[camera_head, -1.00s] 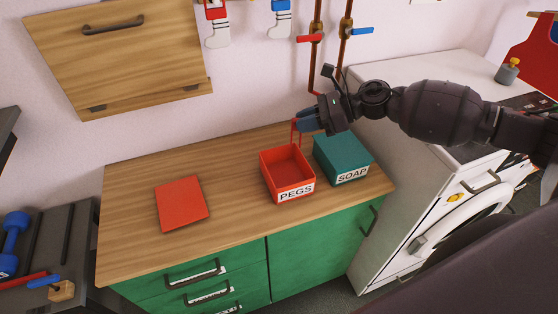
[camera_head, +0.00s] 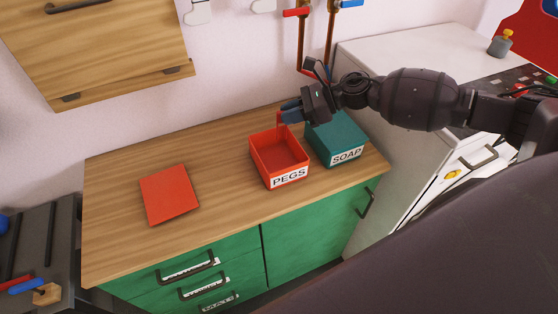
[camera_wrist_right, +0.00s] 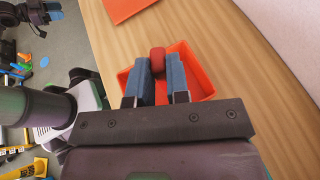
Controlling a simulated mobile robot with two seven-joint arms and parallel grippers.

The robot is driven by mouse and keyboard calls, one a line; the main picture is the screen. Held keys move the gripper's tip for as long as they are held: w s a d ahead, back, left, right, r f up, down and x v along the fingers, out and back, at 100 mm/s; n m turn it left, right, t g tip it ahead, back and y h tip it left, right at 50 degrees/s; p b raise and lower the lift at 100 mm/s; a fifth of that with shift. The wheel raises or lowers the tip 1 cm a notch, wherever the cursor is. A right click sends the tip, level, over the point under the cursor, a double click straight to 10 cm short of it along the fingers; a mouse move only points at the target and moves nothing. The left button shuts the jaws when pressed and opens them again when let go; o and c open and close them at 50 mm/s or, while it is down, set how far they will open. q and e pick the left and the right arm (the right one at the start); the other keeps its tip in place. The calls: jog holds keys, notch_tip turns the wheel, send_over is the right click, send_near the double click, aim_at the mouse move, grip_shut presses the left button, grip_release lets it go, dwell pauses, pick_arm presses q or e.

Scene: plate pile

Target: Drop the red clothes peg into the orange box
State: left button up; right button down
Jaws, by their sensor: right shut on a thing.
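The red clothes peg (camera_head: 280,118) hangs from my right gripper (camera_head: 285,113), which is shut on it, above the back of the orange box (camera_head: 278,180). The box stands open on the wooden counter with a PEGS label on its front. In the right wrist view the peg (camera_wrist_right: 158,60) sits between the two blue fingers, with the box (camera_wrist_right: 193,68) below and behind it. What looks like my left gripper (camera_wrist_right: 48,12) shows small at the top left of that view; its jaws are unclear.
A teal SOAP box (camera_head: 337,140) stands right beside the orange box. A flat red object (camera_head: 169,194) lies on the counter to the left. The counter (camera_head: 215,160) between is clear. A white washing machine (camera_head: 400,160) stands at the right.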

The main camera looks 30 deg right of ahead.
jog(key=shift+f, duration=0.15)
jog(key=c, duration=1)
grip_release()
jog(key=shift+d, duration=0.15)
jog(key=b+v, duration=0.1)
jog(key=v, duration=0.9)
jog(key=shift+s+d+b, duration=0.2)
jog(key=shift+b, duration=0.15)
